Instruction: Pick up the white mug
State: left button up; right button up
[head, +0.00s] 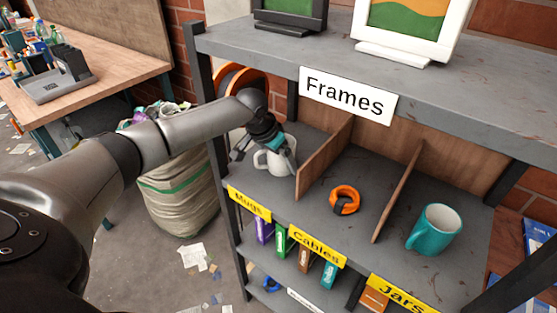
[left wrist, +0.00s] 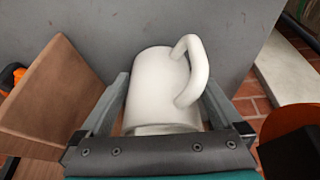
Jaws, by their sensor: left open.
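The white mug (head: 281,160) stands in the shelf compartment labelled Mugs, at the left end of the shelf. It also shows large in the left wrist view (left wrist: 158,88), with its handle toward the upper right. My left gripper (head: 256,150) is at the mug, reaching in from the left. In the left wrist view its open fingers (left wrist: 165,100) lie on either side of the mug body. I cannot tell whether either finger touches it. The gripper hides part of the mug in the head view. My right gripper is not in view.
A wooden divider (head: 323,158) stands close to the right of the mug. An orange roll (head: 344,199) lies in the Cables compartment, and a teal mug (head: 435,229) stands in the Jars compartment. A dark post (head: 219,165) bounds the left.

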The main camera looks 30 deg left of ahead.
pick_arm(q)
jog(key=shift+f, duration=0.1)
jog(key=c, duration=1.4)
